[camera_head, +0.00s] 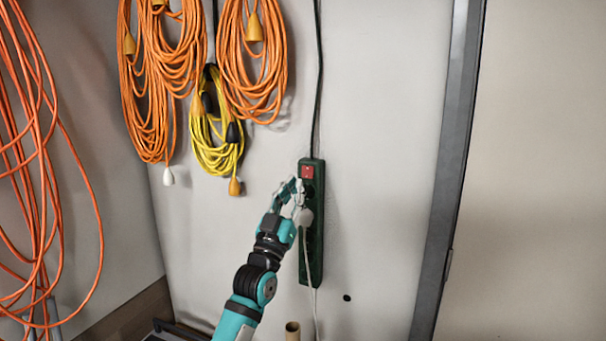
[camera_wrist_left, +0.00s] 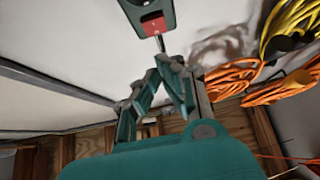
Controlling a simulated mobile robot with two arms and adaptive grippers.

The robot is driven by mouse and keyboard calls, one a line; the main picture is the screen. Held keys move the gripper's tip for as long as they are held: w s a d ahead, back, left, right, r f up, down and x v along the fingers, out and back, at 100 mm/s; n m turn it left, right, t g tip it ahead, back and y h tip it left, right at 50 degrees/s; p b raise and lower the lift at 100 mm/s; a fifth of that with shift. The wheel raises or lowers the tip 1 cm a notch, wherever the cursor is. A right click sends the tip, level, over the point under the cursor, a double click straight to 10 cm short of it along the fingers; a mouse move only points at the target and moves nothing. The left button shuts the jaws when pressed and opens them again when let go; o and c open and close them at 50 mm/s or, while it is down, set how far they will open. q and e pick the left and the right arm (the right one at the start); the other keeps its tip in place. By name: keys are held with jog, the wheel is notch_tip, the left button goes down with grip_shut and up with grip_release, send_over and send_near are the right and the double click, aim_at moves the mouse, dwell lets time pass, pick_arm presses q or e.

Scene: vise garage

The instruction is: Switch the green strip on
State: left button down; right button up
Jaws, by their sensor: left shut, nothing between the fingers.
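The green power strip (camera_head: 314,262) hangs upright on the wall, with a red switch (camera_head: 307,172) at its top end. A white plug (camera_head: 304,217) with a pale cable sits in it. My left gripper (camera_head: 294,188) is shut and empty, just below and left of the red switch; whether it touches the strip cannot be told. In the left wrist view the strip (camera_wrist_left: 131,4) and red switch (camera_wrist_left: 154,26) show at the top, just beyond the closed fingertips (camera_wrist_left: 163,62). The fingers partly hide the strip's upper sockets in the head view. My right gripper is not in view.
Orange cable coils (camera_head: 160,90) and a yellow coil (camera_head: 215,145) hang on the wall left of the strip. A dark cable (camera_head: 318,80) runs up from the strip. A dark metal post (camera_head: 450,170) stands to the right, with bare wall between it and the strip.

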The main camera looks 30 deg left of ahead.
aim_at(309, 167)
pick_arm(q)
jog(key=w+p, duration=0.1)
jog(key=w, duration=0.4)
jog(key=shift+a+r, duration=0.1)
jog(key=shift+a, duration=0.05)
jog(key=f+b, duration=0.1)
jog(key=b, duration=0.3)
jog(key=shift+w+t, duration=0.2)
jog(key=shift+t, duration=0.2)
jog(key=shift+w+r+p, duration=0.2)
jog(key=shift+r+p, duration=0.1)
jog(key=shift+p, duration=0.3)
jog(key=shift+s+a, duration=0.1)
jog(key=shift+s, duration=0.1)
